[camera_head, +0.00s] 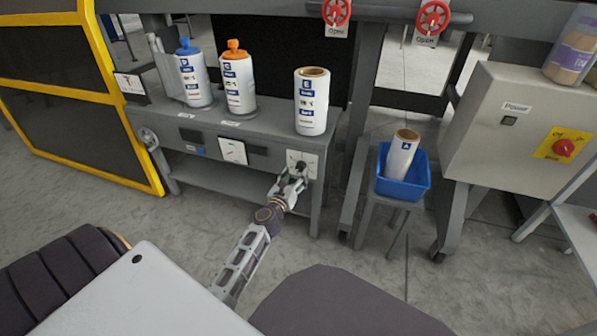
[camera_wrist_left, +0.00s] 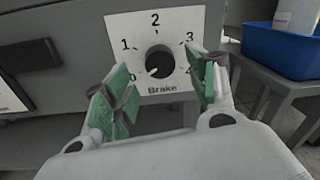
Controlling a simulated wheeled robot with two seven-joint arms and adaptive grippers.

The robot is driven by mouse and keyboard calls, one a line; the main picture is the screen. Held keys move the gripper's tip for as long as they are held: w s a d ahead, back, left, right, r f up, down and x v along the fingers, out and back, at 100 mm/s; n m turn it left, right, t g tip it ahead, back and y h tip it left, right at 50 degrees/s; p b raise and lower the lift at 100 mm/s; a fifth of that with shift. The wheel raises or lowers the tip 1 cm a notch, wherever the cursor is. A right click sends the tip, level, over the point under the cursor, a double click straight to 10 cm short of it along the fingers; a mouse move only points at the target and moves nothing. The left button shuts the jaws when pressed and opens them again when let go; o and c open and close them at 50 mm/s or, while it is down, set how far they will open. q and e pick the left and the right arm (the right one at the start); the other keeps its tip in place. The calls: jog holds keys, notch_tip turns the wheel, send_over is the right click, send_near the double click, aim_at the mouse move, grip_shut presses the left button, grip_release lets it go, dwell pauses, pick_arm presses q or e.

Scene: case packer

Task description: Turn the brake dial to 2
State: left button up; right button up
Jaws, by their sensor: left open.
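The brake dial (camera_wrist_left: 160,62) is a round black knob on a white plate (camera_wrist_left: 125,25) marked 0 to 4 with the word Brake. Its white pointer mark is at the knob's lower left, towards the 0. In the head view the plate (camera_head: 312,160) is on the front right of the grey bench, and my gripper partly covers the dial. My left gripper (camera_wrist_left: 165,90) is open, its green-padded fingers to either side of the dial and nearer the camera. No contact with the knob shows. It also shows in the head view (camera_head: 292,178). My right gripper is not in view.
A blue bin (camera_head: 404,189) holding another roll stands on a small stand to the right. A grey power box (camera_head: 505,115) with a red switch is farther right.

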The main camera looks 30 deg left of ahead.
aim_at(299, 169)
pick_arm(q)
jog(key=shift+w+a, duration=0.15)
jog(key=shift+w, duration=0.75)
jog(key=shift+w+a, duration=0.15)
jog(key=shift+w, duration=0.7)
jog(key=c, duration=1)
jog(key=shift+c, duration=0.2)
